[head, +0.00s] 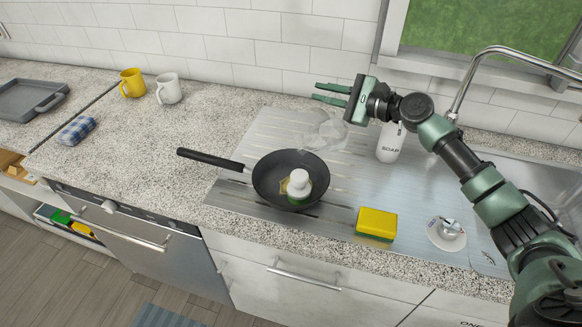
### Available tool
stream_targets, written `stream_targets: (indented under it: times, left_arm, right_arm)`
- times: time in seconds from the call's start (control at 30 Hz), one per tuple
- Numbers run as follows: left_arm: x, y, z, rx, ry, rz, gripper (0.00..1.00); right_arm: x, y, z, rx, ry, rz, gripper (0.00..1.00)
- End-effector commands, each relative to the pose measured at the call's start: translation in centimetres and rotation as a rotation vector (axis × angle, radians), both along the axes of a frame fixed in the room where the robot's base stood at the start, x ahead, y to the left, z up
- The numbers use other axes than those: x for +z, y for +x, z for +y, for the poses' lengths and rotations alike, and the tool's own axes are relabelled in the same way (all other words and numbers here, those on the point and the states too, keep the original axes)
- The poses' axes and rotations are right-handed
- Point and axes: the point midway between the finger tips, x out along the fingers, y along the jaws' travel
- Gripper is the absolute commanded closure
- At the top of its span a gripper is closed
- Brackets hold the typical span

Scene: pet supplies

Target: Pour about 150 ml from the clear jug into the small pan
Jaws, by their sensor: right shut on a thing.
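The small pan (263,190) is black with a dark handle pointing left, and stands on the ribbed metal drainboard. A white knobbed thing (298,182) with yellow and green parts sits in it. The clear jug (325,132) is see-through and faint, just behind the pan and below my right gripper. It looks tilted, but its outline is hard to read. My right gripper (331,94) reaches in from the right with its green fingers pointing left, shut on the clear jug; the exact grip is unclear. Any liquid is too faint to tell. My left gripper is out of view.
A white soap bottle (391,146) stands right of the jug, near the tap (470,85). A yellow sponge (377,222) and a small white dish (446,234) lie front right. Yellow (132,84) and white (170,90) mugs stand back left.

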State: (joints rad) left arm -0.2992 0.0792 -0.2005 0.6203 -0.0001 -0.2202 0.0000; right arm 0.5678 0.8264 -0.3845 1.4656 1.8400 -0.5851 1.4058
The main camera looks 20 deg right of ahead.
Motion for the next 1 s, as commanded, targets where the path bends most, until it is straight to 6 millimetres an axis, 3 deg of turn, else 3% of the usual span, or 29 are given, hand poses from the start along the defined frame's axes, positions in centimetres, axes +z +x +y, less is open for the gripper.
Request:
stream_targets:
  times: [1.0]
  left_arm:
    - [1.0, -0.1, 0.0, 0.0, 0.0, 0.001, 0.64]
  right_arm:
    - [0.9, -0.6, 1.1, -0.001, -0.101, -0.061, 1.0]
